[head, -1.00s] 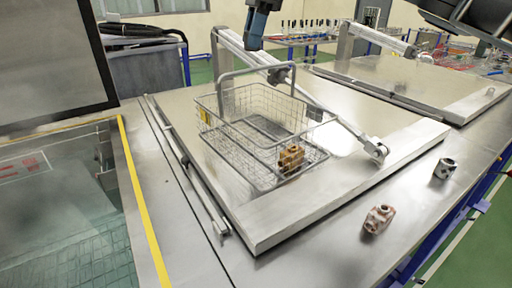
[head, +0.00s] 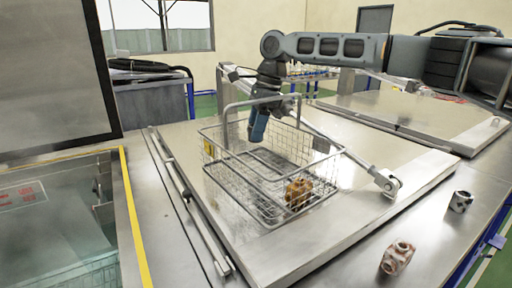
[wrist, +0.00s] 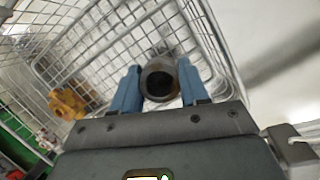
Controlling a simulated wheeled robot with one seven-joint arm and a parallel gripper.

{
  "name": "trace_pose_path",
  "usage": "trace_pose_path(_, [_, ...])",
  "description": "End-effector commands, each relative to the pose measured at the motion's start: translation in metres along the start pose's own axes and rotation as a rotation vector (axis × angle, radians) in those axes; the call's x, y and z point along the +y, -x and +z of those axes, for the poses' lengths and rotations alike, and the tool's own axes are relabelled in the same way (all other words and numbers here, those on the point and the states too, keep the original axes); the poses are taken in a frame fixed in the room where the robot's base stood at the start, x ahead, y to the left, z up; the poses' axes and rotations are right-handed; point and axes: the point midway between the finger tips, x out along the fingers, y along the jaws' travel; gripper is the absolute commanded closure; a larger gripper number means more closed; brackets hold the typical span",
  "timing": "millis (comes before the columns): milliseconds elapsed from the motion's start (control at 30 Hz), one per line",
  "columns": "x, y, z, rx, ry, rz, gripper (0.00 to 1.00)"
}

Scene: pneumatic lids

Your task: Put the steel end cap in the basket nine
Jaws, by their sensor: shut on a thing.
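My gripper (head: 257,132) points down over the wire basket (head: 240,196), with its blue fingertips near the height of the rim in the head view. In the wrist view the two blue fingers of my gripper (wrist: 158,88) are shut on a dark grey, hollow round part, the steel end cap (wrist: 158,82). The wire mesh of the basket (wrist: 105,45) surrounds it in that view. The end cap is hidden in the head view. I cannot read a number on the basket; a yellow tag (head: 209,147) hangs on its left side.
An orange-brown fitting (head: 298,193) lies inside the basket at the front right. The basket's raised handle arches beside my gripper. The basket stands on a large steel lid (head: 330,235) beside a metal strut. A reddish fitting (head: 397,258) and a grey fitting (head: 460,201) lie on the bench.

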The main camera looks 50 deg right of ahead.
Motion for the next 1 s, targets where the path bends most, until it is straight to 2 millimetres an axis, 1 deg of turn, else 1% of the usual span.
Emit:
trace_pose_path(100, [0.000, -0.013, -0.004, 0.000, 0.000, 0.000, 1.00])
trace_pose_path(267, [0.000, -0.022, -0.006, -0.001, 0.001, 0.000, 1.00])
trace_pose_path(333, [0.000, -0.028, -0.008, 0.000, 0.001, 0.001, 1.00])
trace_pose_path(533, [0.000, -0.053, -0.014, 0.000, 0.001, 0.001, 1.00])
trace_pose_path(600, [0.000, -0.056, -0.015, -0.001, 0.001, 0.000, 1.00])
trace_pose_path(867, [0.000, -0.057, -0.015, -0.002, 0.001, 0.000, 1.00])
trace_pose_path(900, [0.000, -0.058, -0.015, -0.001, 0.001, 0.001, 0.55])
trace_pose_path(1000, [0.000, -0.058, -0.015, -0.001, 0.001, 0.001, 0.45])
